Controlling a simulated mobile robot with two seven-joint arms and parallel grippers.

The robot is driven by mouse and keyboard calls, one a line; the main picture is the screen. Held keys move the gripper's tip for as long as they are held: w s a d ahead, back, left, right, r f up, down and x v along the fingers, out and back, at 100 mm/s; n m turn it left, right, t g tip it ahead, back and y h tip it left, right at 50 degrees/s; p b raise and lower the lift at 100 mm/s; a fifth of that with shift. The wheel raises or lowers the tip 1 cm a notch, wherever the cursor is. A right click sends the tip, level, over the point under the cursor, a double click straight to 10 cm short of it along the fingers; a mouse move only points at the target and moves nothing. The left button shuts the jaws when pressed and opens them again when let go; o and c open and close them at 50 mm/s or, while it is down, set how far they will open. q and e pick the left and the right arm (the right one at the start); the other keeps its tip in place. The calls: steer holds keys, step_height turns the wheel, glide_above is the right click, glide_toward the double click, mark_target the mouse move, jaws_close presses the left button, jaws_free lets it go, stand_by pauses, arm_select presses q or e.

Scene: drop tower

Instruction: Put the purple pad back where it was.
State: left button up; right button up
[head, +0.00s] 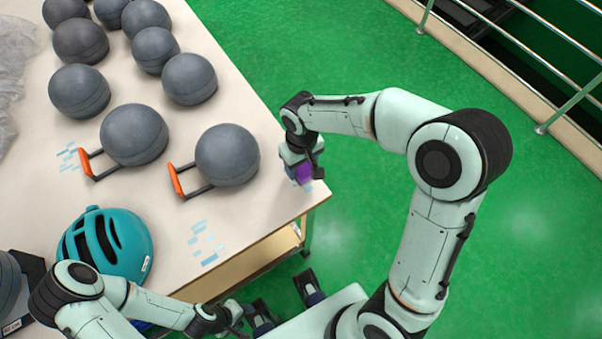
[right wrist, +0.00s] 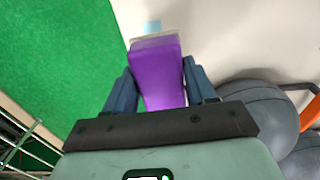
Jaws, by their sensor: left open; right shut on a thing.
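The purple pad (head: 304,174) is at the right corner of the pale table, in my right gripper (head: 298,166). In the right wrist view the pad (right wrist: 158,75) stands between the two blue fingers of the right gripper (right wrist: 158,82), which is shut on it. Its far end has a pale grey layer facing the tabletop. I cannot tell whether that end touches the table. My left gripper (head: 285,302) is open and empty at the bottom of the head view, off the table's near edge.
The pale table (head: 255,210) holds several dark grey balls (head: 227,155), two with orange handles (head: 176,181), and a teal helmet (head: 105,243). Light blue patches (head: 205,243) mark its top. The table's right edge drops to green floor (head: 340,230). A railing (head: 570,100) stands far right.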

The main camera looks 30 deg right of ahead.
mark_target(301, 173)
steer(key=shift+f, duration=2.4)
steer(key=shift+f+b, duration=0.1)
steer(key=shift+b, duration=0.25)
steer(key=o, duration=0.5)
steer(key=shift+f, duration=0.1)
steer(key=o, duration=0.4)
steer(key=shift+o, duration=0.2)
steer(key=shift+r, duration=0.45)
step_height(301, 173, up, 12)
steer(key=shift+f+p, duration=0.2)
steer(key=shift+p, duration=0.65)
